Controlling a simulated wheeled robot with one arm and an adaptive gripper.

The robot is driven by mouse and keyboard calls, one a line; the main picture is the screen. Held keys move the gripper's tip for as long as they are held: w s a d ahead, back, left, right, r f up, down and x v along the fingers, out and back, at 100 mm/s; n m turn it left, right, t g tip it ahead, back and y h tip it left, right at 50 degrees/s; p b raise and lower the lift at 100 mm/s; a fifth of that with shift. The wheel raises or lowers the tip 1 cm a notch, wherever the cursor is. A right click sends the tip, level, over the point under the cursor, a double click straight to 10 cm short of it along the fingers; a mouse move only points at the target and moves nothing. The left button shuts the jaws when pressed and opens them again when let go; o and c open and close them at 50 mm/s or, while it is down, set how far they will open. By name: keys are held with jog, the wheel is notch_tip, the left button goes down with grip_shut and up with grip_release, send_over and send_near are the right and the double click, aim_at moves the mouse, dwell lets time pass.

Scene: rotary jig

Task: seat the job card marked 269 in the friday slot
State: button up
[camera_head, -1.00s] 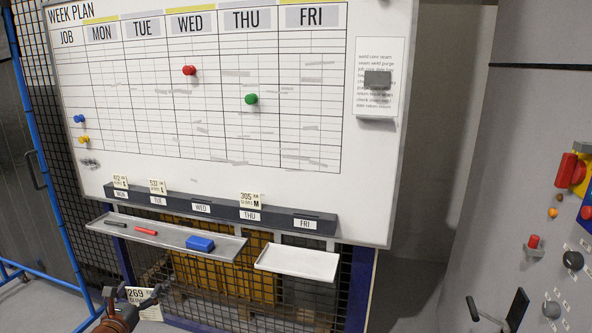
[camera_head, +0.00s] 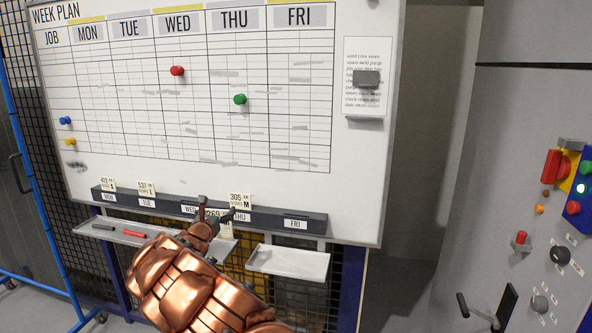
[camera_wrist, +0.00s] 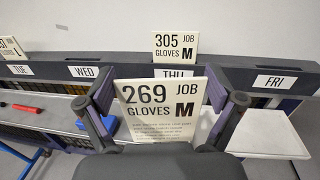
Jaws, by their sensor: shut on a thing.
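My gripper (camera_head: 216,216) is shut on the cream job card marked 269 (camera_wrist: 165,103), which reads "GLOVES M" in the wrist view and stands upright between the fingers. In the head view my arm hides most of the card. The card is in front of the dark slot rail (camera_head: 262,219), near the WED and THU labels, and apart from the FRI slot. The friday slot with its FRI label (camera_head: 295,224) is at the rail's right end and shows no card. It also shows in the wrist view (camera_wrist: 274,81), to the right of the held card.
Card 305 (camera_head: 240,201) stands in the THU slot. Other cards stand at MON (camera_head: 108,184) and TUE (camera_head: 146,189). Below the rail are a pen tray (camera_head: 110,231) and an empty white tray (camera_head: 288,262). The whiteboard (camera_head: 350,200) rises behind.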

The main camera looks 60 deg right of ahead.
jog(key=s+d+r, duration=0.3)
jog(key=s+d, duration=0.2)
jog(key=d, duration=0.2)
jog(key=s+d+r+m+g, duration=0.1)
jog(key=s+d+r, duration=0.3)
jog(key=d, duration=0.4)
jog(key=s+d+r+g+h, duration=0.1)
jog(key=s+d+r, duration=0.3)
jog(key=s+d, duration=0.2)
jog(key=shift+s+d+r+m, duration=0.1)
jog(key=shift+s+d+m, duration=0.1)
jog(key=shift+d, duration=0.25)
jog(key=shift+s+d+r+m, duration=0.1)
jog(key=shift+s+d, duration=0.05)
jog(key=shift+d, duration=0.3)
jog(key=shift+f+b, duration=0.1)
jog(key=shift+b, duration=0.35)
jog(key=shift+f, duration=0.15)
notch_tip(320, 180, down, 5)
jog(key=b, duration=0.6)
jog(key=shift+f, duration=0.2)
jog(key=shift+b, duration=0.5)
jog(key=shift+f+b, duration=2.95)
jog(key=shift+b, duration=0.05)
